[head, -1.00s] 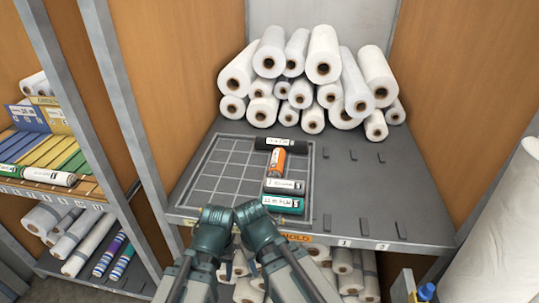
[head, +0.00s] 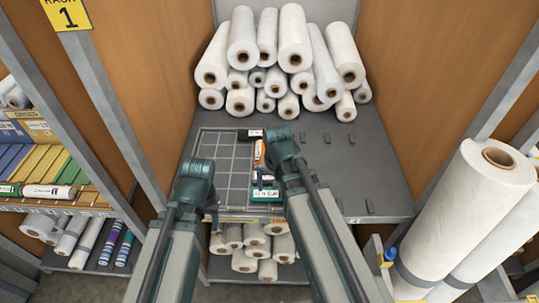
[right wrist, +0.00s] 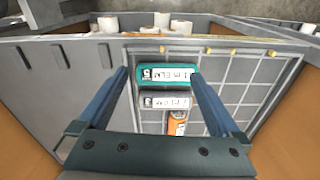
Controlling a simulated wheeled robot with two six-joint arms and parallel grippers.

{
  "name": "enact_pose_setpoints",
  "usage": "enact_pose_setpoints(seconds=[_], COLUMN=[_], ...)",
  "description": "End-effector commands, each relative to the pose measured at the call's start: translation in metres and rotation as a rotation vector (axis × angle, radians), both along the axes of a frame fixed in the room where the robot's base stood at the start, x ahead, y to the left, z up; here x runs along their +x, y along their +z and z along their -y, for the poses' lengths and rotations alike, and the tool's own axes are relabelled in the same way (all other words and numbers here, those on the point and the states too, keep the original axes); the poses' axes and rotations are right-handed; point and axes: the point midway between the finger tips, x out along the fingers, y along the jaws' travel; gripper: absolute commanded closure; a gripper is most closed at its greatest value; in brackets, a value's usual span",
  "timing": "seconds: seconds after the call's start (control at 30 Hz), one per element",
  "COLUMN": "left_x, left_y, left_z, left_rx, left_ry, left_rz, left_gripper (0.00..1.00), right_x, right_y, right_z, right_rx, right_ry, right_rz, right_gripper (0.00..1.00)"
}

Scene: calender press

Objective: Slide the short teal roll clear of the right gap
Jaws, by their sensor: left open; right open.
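The short teal roll (head: 266,194), with a white label, lies crosswise at the front right of the gridded tray (head: 228,168). It also shows in the right wrist view (right wrist: 167,75). My right gripper (right wrist: 158,74) is open above the tray, its fingers on either side of the teal roll in that view; contact cannot be told. In the head view my right arm hides part of the rolls. My left gripper (head: 211,213) is open and empty near the tray's front left. Nothing in view is clearly marked as the right gap.
Behind the teal roll lie a grey roll (right wrist: 166,101), an orange roll (head: 259,153) and a black roll (head: 250,134). White rolls (head: 265,60) are piled at the back. The tray's left cells are bare. Small pegs (head: 327,138) stand on the right deck. Large white rolls (head: 470,205) stand at right.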

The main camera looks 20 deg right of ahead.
Motion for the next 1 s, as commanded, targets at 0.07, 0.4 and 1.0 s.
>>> enact_pose_setpoints(seconds=[0.07,0.4,1.0], left_x=[0.000,0.000,0.000], left_y=[0.006,0.006,0.005], left_z=[0.000,0.000,0.000], left_rx=[0.000,0.000,0.000], left_ry=[0.001,0.001,0.000], left_rz=[0.000,0.000,0.000], left_gripper=[0.50,0.50,0.50], right_x=[0.010,0.045,0.068], right_y=[0.006,0.005,0.005], right_z=[0.003,0.002,0.000], right_rx=[0.009,0.036,0.042], right_ry=[-0.138,-0.858,-1.500], right_rz=[-0.002,-0.026,-0.041], right_gripper=[0.00,0.00,0.00])
